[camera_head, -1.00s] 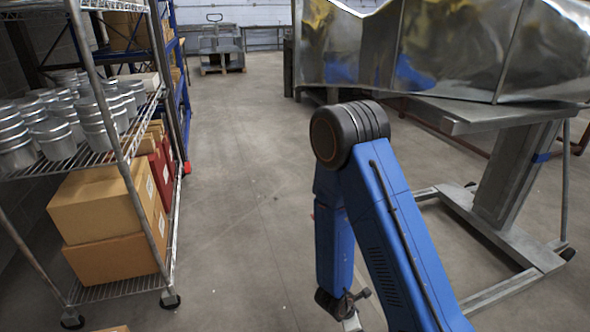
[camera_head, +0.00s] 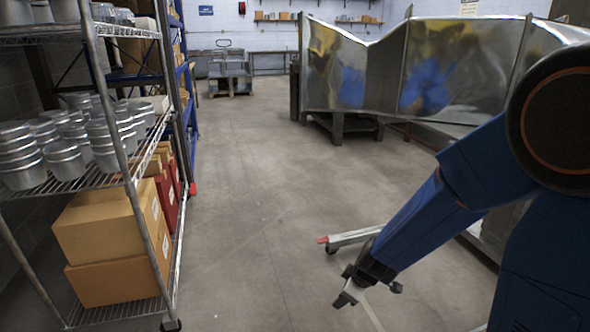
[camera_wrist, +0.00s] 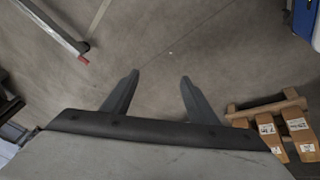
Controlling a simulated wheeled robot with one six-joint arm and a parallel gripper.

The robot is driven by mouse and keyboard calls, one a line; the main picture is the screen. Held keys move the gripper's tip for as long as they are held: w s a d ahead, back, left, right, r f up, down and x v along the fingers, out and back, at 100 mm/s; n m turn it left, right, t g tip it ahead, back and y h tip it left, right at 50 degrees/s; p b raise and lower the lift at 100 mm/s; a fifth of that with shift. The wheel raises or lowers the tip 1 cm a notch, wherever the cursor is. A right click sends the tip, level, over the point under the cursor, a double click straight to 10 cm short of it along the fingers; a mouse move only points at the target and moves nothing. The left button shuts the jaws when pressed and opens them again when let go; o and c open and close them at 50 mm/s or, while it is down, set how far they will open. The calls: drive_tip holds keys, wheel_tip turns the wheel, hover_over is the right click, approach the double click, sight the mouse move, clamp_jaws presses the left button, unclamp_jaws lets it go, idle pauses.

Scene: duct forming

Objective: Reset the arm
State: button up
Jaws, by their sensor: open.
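My blue arm reaches from the right side of the head view down toward the lower middle. My gripper (camera_head: 347,292) is at its end, over bare floor. In the wrist view my gripper (camera_wrist: 158,92) shows two dark fingers spread apart with only concrete floor between them. It is open and empty. No object touches it.
A wire shelf (camera_head: 80,187) with metal cans (camera_head: 62,160) and cardboard boxes (camera_head: 105,232) stands at left. Shiny sheet-metal ducting (camera_head: 430,70) is at right. Boxes on a wooden pallet (camera_wrist: 262,108) lie right in the wrist view. The middle aisle is clear.

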drive_tip(key=s+d+r+m, duration=0.1)
drive_tip(key=s+r+m, duration=0.15)
drive_tip(key=r, duration=0.55)
drive_tip(key=s+d+r+m, duration=0.3)
drive_tip(key=s+d+r, duration=0.1)
drive_tip(key=s, duration=0.3)
drive_tip(key=s+d+r+m+h, duration=0.1)
drive_tip(key=s+d+r+m, duration=0.2)
drive_tip(key=s+r, duration=0.3)
drive_tip(key=s+d+r+m+h, duration=0.1)
drive_tip(key=s+d+r+m, duration=0.2)
drive_tip(key=s+d+r, duration=0.2)
drive_tip(key=s+d, duration=0.1)
drive_tip(key=s, duration=0.2)
drive_tip(key=shift+r, duration=0.1)
idle(0.7)
